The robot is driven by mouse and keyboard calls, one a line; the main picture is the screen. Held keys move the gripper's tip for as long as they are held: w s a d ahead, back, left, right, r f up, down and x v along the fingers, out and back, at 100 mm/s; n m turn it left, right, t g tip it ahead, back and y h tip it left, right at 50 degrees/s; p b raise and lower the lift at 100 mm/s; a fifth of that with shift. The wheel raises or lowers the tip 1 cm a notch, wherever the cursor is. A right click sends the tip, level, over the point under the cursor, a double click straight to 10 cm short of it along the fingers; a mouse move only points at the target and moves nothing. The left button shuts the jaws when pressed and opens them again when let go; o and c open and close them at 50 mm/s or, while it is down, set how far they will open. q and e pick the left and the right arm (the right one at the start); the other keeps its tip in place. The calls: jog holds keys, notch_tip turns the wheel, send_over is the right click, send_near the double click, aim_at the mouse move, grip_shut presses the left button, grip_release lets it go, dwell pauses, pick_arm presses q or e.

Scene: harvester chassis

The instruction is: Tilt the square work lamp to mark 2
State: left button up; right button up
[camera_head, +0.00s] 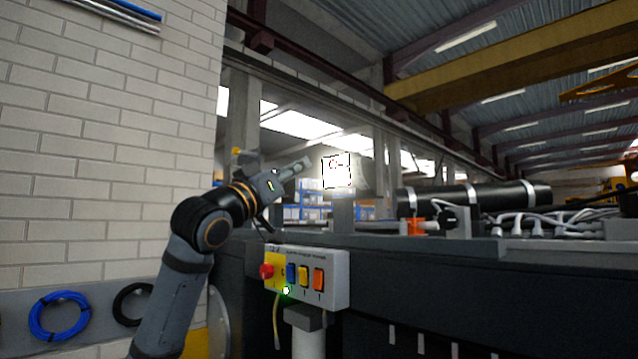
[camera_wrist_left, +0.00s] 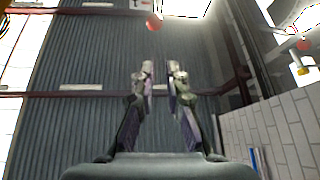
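The square work lamp (camera_head: 337,172) shows in the head view as a bright white square face with small red markings, above the machine's edge. I cannot read a mark 2 or the tilt angle. My left gripper (camera_head: 303,165) is raised just left of the lamp, its fingers pointing towards it. In the left wrist view the fingers (camera_wrist_left: 163,70) stand a narrow gap apart with nothing between them. A red ball-like knob (camera_wrist_left: 153,22) shows beyond the fingertips, near a bright white shape at the top edge; I cannot tell whether it belongs to the lamp. My right gripper is not in view.
A control box (camera_head: 306,277) with a red knob and coloured switches is below the gripper. A black cylinder (camera_head: 474,196) and white cables (camera_head: 550,217) lie right of the lamp. A brick wall (camera_head: 105,140) with a blue cable coil (camera_head: 58,316) stands at left.

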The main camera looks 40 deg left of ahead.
pick_arm(q)
jog(key=shift+s+a+r+t+h, duration=0.3)
jog(key=shift+a+r+h, duration=0.15)
jog(key=shift+r+h, duration=0.2)
grip_shut()
jog(key=s+r+p+x, duration=0.1)
jog(key=p+x, duration=0.8)
jog(key=x, duration=0.1)
jog(key=f, duration=0.1)
jog(key=w+f, duration=0.1)
jog(key=f+b, duration=0.1)
jog(key=f, duration=0.1)
jog(key=shift+w+d, duration=0.25)
jog(key=shift+d, duration=0.15)
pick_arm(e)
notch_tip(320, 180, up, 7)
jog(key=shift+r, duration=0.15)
pick_arm(q)
jog(key=shift+w+d, duration=0.15)
